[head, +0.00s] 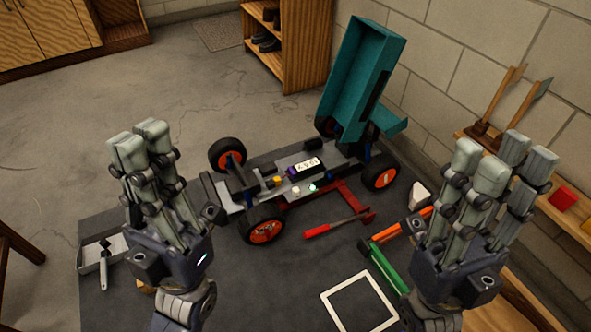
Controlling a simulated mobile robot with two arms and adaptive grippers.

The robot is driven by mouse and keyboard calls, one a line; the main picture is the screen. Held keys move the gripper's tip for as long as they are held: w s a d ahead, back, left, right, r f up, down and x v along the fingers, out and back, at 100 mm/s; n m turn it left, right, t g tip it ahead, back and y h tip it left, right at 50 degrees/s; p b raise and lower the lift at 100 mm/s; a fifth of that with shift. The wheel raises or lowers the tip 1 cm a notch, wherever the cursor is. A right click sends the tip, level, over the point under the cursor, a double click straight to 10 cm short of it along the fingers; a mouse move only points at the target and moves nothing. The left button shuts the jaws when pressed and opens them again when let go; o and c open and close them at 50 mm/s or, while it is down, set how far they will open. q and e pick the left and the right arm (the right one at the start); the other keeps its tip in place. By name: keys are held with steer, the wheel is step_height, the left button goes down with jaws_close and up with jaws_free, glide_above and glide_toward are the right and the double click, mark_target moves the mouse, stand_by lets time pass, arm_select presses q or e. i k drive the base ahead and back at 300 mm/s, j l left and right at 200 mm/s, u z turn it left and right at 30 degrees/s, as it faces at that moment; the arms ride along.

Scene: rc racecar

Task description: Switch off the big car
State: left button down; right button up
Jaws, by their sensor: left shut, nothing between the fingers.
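The big car (240,195) sits on the dark mat, with black tyres and orange hubs. Its teal body shell (365,70) is tilted up at the back right, leaving the chassis bare. A small display (307,164) with digits is on the chassis. A green-lit spot (313,187) and a white round part (296,190) are near its front side. My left gripper (140,140) is shut and empty, fingers up, left of the car and apart from it. My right gripper (503,155) is open and empty, fingers up, right of the car.
A red-handled tool (335,227) lies in front of the car. A green bar (388,270) and white square frame (358,302) lie nearer. A tray (90,258) is at left. A wall shelf (570,215) and block wall bound the right.

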mark_target(296, 191)
steer(key=i+l+z, duration=0.1)
steer(key=i, duration=0.75)
